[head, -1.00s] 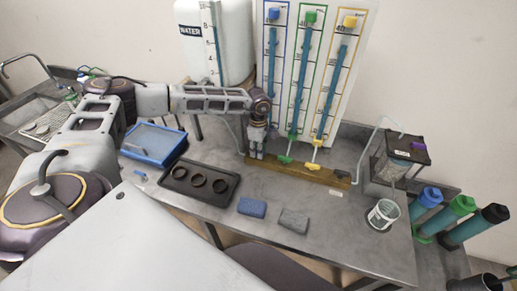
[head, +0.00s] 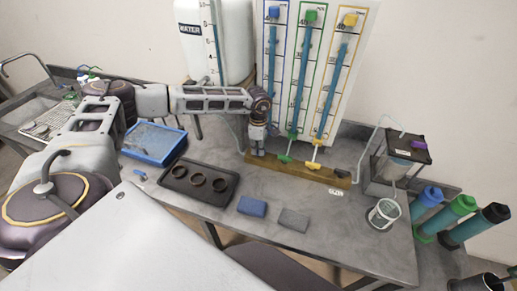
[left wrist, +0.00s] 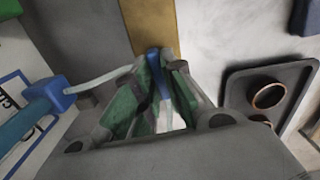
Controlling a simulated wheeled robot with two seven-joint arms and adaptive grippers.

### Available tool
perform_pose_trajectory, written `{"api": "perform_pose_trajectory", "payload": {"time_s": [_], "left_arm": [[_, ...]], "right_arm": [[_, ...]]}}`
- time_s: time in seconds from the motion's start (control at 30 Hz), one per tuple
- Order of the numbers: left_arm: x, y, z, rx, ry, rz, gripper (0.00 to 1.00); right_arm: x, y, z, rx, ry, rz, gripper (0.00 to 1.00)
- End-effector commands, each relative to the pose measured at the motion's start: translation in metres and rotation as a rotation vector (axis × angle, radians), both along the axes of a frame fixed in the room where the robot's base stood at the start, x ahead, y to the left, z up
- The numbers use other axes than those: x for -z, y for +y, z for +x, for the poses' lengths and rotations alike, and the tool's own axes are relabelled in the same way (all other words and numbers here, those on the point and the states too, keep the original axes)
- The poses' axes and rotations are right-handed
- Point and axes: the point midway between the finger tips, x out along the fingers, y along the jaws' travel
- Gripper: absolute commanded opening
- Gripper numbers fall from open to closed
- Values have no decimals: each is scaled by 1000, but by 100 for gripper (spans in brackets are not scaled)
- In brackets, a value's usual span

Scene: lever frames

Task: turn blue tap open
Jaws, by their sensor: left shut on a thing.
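My left gripper (head: 257,146) reaches down in front of the foot of the blue-framed column, at the left end of the wooden strip. In the left wrist view its green-padded fingers (left wrist: 162,88) are shut on the lever of the blue tap (left wrist: 153,58). The lever's blue end shows between the pads; the rest is mostly hidden by the fingers. In the head view the gripper hides most of the tap. A green tap (head: 286,159) and a yellow tap (head: 313,167) stand to its right. My right gripper is not in view.
The wooden strip (head: 300,174) runs along the foot of the board. A black tray (head: 179,190) with rings, a blue box (head: 154,144), a blue block (head: 252,206) and a grey block (head: 293,220) lie in front. A clear beaker (head: 384,212) stands right.

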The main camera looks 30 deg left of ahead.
Motion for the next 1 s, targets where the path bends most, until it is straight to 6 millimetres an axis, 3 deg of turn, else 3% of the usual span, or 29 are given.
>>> {"api": "perform_pose_trajectory", "payload": {"time_s": [1.0], "left_arm": [[1,0,1,-767,-4,0,0]], "right_arm": [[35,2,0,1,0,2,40]]}}
